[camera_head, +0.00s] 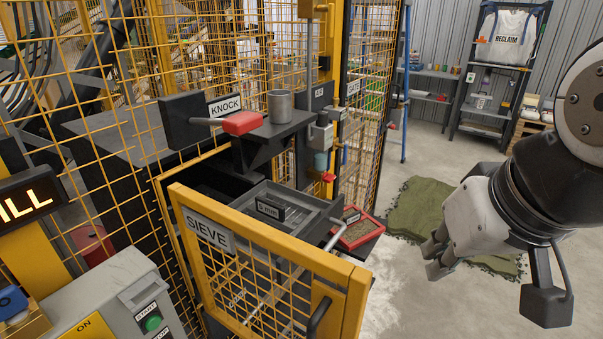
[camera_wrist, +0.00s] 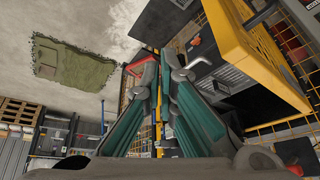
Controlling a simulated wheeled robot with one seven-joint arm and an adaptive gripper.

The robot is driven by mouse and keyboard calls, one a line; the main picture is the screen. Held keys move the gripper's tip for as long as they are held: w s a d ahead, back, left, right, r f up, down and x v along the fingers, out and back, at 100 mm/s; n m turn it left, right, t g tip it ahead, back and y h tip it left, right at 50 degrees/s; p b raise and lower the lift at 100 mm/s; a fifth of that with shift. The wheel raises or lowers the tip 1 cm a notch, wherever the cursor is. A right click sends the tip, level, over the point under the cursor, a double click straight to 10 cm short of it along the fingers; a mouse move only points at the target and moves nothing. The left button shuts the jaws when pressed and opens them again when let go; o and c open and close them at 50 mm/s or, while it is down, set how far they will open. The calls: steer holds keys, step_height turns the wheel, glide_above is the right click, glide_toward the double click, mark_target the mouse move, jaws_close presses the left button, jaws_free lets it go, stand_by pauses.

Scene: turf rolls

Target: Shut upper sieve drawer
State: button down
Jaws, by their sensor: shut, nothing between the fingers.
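The upper sieve drawer (camera_head: 310,208) is a grey tray with a "5 mm" label, slid out of the machine's dark opening behind the yellow SIEVE gate. A pale bar handle is at its right end. The drawer also shows in the wrist view (camera_wrist: 228,76), right of the fingers. My gripper (camera_head: 432,258) is in the open space right of the drawer, apart from it, and its fingers are shut and empty. In the wrist view the gripper (camera_wrist: 164,62) points toward the red tray and the drawer's handle. The gate hides the drawer's lower parts.
The yellow SIEVE gate (camera_head: 255,238) stands in front of the drawer. A red tray of brown material (camera_head: 362,233) lies beside it, lower. A red KNOCK handle (camera_head: 242,123) and a metal cup (camera_head: 280,106) are above. Floor with a green mat (camera_head: 432,212) lies right.

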steer(key=w+a+f+m+g+y, duration=0.25)
steer(key=w+f+m, duration=0.25)
steer(key=w+m, duration=0.25)
steer(key=w+d+f+m+t+y, duration=0.25)
steer(key=w+d+f+m, duration=0.3)
steer(key=w+m, duration=0.35)
steer(key=w+d+f+m+t+y, duration=0.2)
steer(key=w+d+f+m+y, duration=0.3)
steer(key=w+m, duration=0.35)
steer(key=p+x, duration=0.2)
steer(key=x, duration=1.1)
steer(key=shift+w+a+h, duration=0.2)
steer(key=shift+w+h, duration=0.15)
steer(key=shift+h, duration=0.05)
